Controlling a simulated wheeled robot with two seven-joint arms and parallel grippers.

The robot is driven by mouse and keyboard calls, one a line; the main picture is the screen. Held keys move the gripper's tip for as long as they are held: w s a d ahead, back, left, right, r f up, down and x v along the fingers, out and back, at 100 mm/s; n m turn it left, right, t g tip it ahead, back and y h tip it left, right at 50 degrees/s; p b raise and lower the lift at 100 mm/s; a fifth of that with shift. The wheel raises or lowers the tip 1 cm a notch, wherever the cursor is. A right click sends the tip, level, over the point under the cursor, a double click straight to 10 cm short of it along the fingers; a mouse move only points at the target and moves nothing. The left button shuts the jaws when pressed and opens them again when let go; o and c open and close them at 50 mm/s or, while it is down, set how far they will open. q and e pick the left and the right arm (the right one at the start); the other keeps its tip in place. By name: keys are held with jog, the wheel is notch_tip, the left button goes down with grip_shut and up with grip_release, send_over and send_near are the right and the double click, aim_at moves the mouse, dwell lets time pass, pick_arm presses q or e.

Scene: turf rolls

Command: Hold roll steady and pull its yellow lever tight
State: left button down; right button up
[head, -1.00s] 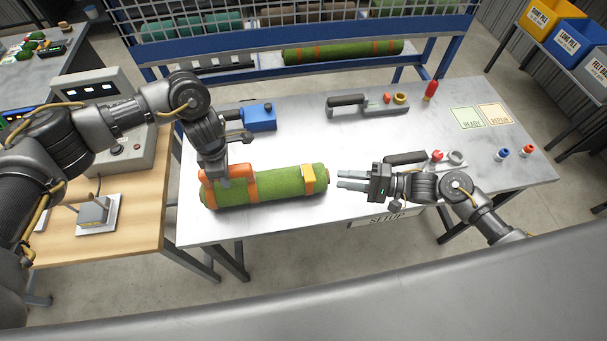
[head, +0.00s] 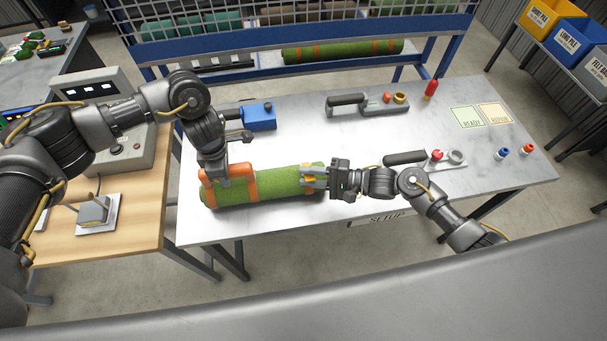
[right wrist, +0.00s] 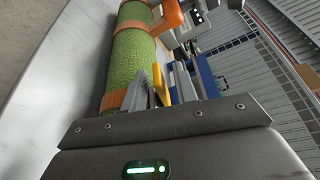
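The green turf roll (head: 275,185) lies on the metal table with orange straps around it. Its yellow lever (head: 309,181) is at the right end, partly hidden by my right gripper (head: 313,178). The right gripper's fingers are apart, one on each side of the lever. In the right wrist view the yellow lever (right wrist: 187,84) shows by the fingers, close to the orange strap (right wrist: 118,98). My left gripper (head: 222,178) is down at the orange handle (head: 210,174) on the roll's left end and appears shut on it; its fingertips are mostly hidden.
A blue block-shaped device (head: 259,117) and a grey tool tray (head: 370,104) stand behind the roll. A black-handled tool (head: 405,158) lies right of it. The table's middle is clear.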

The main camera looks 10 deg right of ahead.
jog(key=shift+x, duration=0.95)
grip_shut()
